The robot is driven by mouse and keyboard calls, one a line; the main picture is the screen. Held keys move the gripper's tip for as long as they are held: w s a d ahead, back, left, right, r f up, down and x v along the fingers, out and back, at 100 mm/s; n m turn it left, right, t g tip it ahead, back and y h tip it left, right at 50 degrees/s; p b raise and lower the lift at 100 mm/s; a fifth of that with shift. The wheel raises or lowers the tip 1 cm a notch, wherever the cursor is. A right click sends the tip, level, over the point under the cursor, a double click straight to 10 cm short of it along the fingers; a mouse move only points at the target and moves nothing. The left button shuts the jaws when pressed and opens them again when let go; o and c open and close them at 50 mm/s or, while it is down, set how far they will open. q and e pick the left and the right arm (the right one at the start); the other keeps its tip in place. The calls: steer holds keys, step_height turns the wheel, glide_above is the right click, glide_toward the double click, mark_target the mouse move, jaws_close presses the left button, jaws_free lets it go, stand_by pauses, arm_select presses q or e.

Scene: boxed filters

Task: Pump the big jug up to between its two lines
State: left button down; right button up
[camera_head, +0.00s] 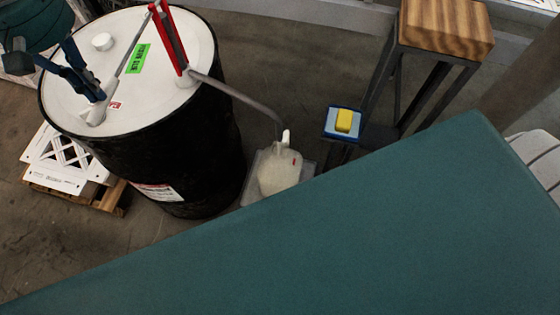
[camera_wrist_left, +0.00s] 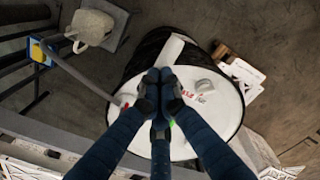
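The big jug (camera_head: 279,172) is pale and translucent, with a white top and a small red mark on its side. It stands beside the black drum (camera_head: 150,165), and also shows in the left wrist view (camera_wrist_left: 90,27). I cannot make out its two lines or its liquid level. The pump (camera_head: 176,45), with a red part, rises from the drum's white lid, and its grey spout (camera_head: 240,93) curves down to the jug's mouth. My left gripper (camera_head: 95,98) appears closed around the end of the grey pump handle (camera_head: 127,55), low over the lid; its fingertips (camera_wrist_left: 162,88) are close together.
The jug is on a grey tray (camera_head: 250,192). A blue box with a yellow block (camera_head: 344,121) sits right of it, near a wood-topped stand (camera_head: 447,28). A pallet with white panels (camera_head: 65,165) lies left of the drum. A large teal surface (camera_head: 390,230) covers the lower right.

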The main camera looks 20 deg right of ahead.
arm_select(q)
steer(key=shift+f+b, duration=0.6)
steer(key=shift+f, duration=0.6)
steer(key=shift+a+f+b, duration=0.1)
steer(key=shift+f+b, duration=0.55)
steer(key=shift+f, duration=0.15)
steer(key=shift+r, duration=0.1)
step_height(320, 180, up, 16)
steer(key=p, duration=1)
steer(key=shift+w, duration=0.15)
